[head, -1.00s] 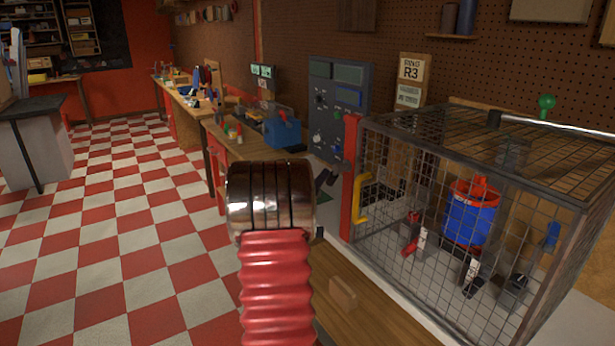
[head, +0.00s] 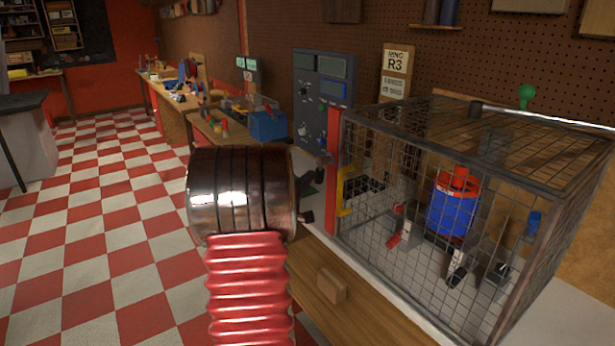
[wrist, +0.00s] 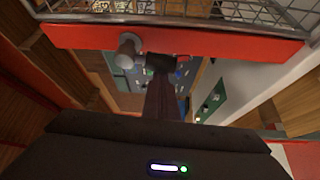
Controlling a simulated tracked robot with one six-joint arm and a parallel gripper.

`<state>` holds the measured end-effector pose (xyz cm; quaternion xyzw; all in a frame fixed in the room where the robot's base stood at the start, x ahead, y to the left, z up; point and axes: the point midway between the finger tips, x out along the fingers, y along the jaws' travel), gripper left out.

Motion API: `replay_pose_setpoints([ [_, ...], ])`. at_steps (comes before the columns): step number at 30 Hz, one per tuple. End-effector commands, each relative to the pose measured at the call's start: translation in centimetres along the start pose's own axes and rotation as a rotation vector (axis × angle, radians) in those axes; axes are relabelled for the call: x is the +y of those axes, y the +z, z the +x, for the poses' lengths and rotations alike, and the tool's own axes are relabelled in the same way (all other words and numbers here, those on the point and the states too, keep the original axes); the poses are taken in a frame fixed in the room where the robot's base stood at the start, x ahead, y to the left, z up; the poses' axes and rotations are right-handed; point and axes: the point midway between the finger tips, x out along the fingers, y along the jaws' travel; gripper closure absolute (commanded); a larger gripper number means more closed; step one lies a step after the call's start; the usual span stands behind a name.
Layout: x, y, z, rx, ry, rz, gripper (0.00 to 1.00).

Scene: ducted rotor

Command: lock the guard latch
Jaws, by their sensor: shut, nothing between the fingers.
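The guard is a wire mesh cage (head: 400,235) on the right in the head view, with a red front post (head: 334,170) and a yellow handle (head: 344,192). In the wrist view a red bar (wrist: 220,47) crosses the top, and a grey round knob (wrist: 127,52) sticks out from it. I cannot tell for sure whether this knob is the latch. My gripper (wrist: 163,64) is shut and empty, its dark tip just right of the knob. I cannot tell whether they touch. In the head view my arm largely hides the gripper, left of the red post.
A blue and red rotor canister (head: 454,205) stands inside the cage. A grey control panel (head: 320,95) is behind the red post. A wooden block (head: 332,287) lies on the bench front. A blue box (head: 268,125) sits on the bench beyond. The checkered floor on the left is clear.

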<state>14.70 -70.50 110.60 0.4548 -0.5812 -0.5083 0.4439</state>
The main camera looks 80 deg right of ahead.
Motion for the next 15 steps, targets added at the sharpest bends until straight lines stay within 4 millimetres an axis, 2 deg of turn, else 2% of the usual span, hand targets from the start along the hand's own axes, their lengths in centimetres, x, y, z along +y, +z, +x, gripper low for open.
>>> replay_pose_setpoints([
  [15, -0.03, -0.23, -0.23, 0.004, 0.002, 0.004, 1.0],
])
